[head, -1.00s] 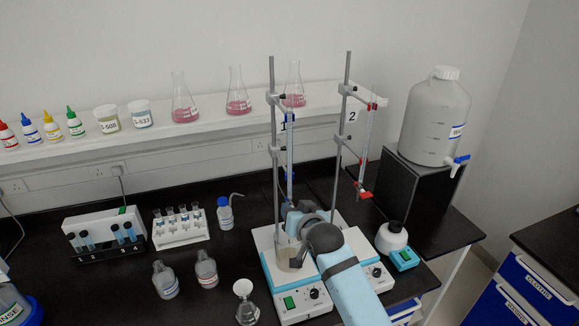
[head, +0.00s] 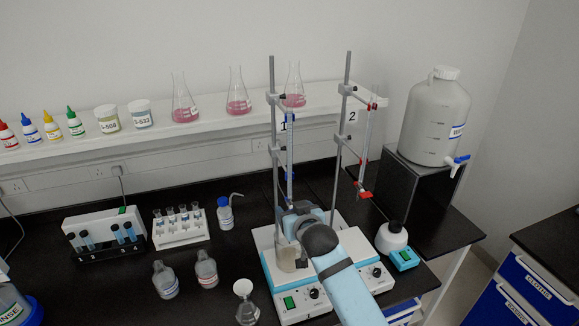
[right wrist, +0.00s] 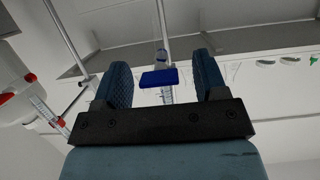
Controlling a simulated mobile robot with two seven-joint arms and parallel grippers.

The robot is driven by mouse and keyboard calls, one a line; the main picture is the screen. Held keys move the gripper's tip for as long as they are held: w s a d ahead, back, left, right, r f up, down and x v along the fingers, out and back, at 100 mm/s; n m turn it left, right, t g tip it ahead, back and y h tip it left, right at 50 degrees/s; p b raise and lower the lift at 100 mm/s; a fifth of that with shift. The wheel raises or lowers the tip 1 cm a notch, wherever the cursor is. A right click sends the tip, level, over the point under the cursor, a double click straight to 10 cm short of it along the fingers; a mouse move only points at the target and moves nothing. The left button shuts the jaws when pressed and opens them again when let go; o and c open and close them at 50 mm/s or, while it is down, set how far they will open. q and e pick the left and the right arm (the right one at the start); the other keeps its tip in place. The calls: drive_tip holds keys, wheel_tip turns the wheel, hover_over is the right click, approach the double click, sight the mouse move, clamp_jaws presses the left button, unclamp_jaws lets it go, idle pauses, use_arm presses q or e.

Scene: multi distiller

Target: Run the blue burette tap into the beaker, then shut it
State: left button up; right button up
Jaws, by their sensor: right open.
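The burette (head: 290,150) with liquid in it is clamped upright on the stand marked 1. Its blue tap (right wrist: 159,77) shows in the right wrist view, between the two fingers of my right gripper (right wrist: 161,74), with gaps on both sides. The right gripper (head: 290,215) is open at the burette's lower end, and hides the tap in the head view. The beaker (head: 287,257) stands on the left white stirrer plate below, partly hidden by my arm; its liquid level cannot be told. My left gripper is not in view.
A second burette with a red tap (head: 365,192) hangs on stand 2, close on the right. A funnel flask (head: 245,300), two bottles (head: 206,268) and a tube rack (head: 180,228) stand to the left. A large carboy (head: 435,115) is at the right.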

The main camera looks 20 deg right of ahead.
drive_tip(key=a+b+v, duration=0.1)
drive_tip(key=b+v, duration=0.2)
drive_tip(key=v, duration=1.1)
drive_tip(key=s+f+n+g, duration=0.1)
drive_tip(key=s+f, duration=0.6)
drive_tip(key=f, duration=0.3)
drive_tip(key=s+d+f+g+y, duration=0.1)
drive_tip(key=s+f, duration=0.5)
drive_tip(key=f, duration=0.3)
drive_tip(key=s+f+n+g+y, duration=0.1)
drive_tip(key=s+f, duration=0.6)
drive_tip(key=f, duration=0.3)
drive_tip(key=shift+s+d+f+n+g, duration=0.2)
drive_tip(key=shift+s+f+n+g, duration=0.1)
drive_tip(key=shift+s, duration=0.05)
